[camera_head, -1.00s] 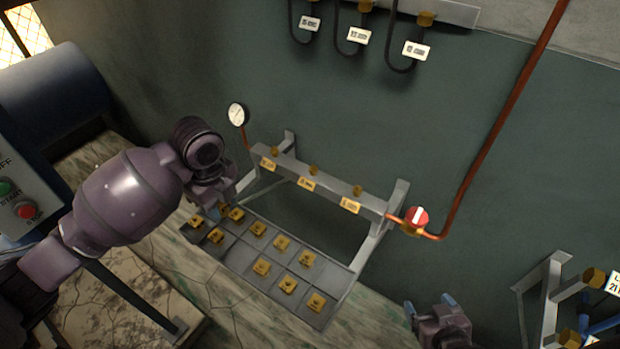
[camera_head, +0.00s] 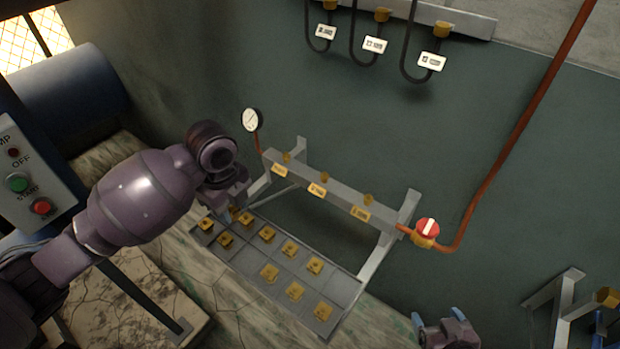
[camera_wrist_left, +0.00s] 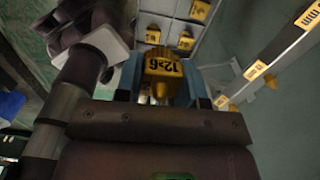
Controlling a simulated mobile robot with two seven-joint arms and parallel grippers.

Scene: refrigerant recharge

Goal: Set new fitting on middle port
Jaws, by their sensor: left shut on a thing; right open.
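My left gripper (camera_head: 232,212) is over the far left end of the fitting tray (camera_head: 345,290). In the left wrist view, its blue fingers are shut on a yellow fitting (camera_wrist_left: 162,68) marked with what looks like 12x6. In the head view, the gripper hides most of that fitting. The grey manifold bar (camera_head: 345,197) stands behind the tray, with three brass ports on top. The middle port (camera_head: 327,177) has a yellow label (camera_head: 317,190) below it and nothing set on it. My right gripper (camera_head: 438,322) is open and empty at the bottom, right of the tray.
Several yellow fittings (camera_head: 290,249) lie in the tray's compartments. A gauge (camera_head: 252,119) stands at the manifold's left end. A red-handled valve (camera_head: 427,228) and copper pipe (camera_head: 497,170) are at its right. Black hoses (camera_head: 405,50) hang above. The wall between is clear.

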